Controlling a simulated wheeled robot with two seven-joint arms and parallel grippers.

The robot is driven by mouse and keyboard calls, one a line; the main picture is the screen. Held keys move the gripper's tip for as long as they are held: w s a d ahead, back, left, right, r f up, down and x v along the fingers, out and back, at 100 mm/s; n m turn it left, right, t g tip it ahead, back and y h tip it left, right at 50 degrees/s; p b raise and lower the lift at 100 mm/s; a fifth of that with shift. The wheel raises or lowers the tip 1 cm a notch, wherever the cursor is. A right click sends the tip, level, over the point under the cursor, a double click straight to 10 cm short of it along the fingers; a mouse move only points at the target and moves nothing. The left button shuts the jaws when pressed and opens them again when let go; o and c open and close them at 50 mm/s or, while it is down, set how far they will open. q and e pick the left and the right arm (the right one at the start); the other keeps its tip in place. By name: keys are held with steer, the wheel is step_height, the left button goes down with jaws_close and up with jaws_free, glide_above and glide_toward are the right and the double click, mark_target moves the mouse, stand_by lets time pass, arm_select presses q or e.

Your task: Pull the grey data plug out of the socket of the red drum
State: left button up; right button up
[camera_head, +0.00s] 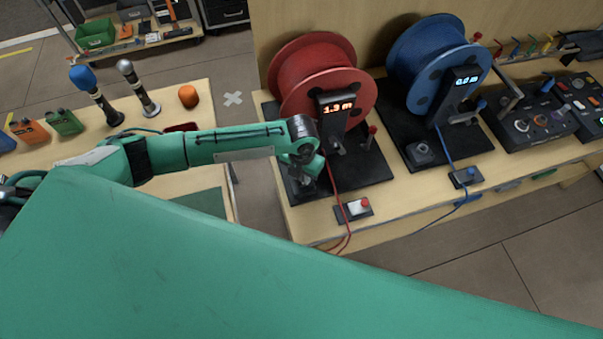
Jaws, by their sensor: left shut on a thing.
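My left arm reaches in from the left. Its gripper (306,188) points down at the front left part of the red drum's base. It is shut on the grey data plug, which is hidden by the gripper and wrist. The socket is hidden too, so I cannot tell how far the plug sits in it. My right gripper is not in view.
A blue drum (427,62) stands to the right on its own base. A small switch box (354,209) with red cables lies at the bench's front edge. Two microphones (139,90) and an orange ball (188,96) are on the left table. A floor gap separates the tables.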

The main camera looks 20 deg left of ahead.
arm_select(q)
jaws_close()
steer(key=shift+r, duration=0.15)
steer(key=shift+r, duration=0.1)
steer(key=shift+r+p, duration=0.35)
steer(key=shift+p, duration=0.15)
steer(key=shift+r+p, duration=0.4)
steer(key=shift+r, duration=0.3)
steer(key=shift+p, duration=0.3)
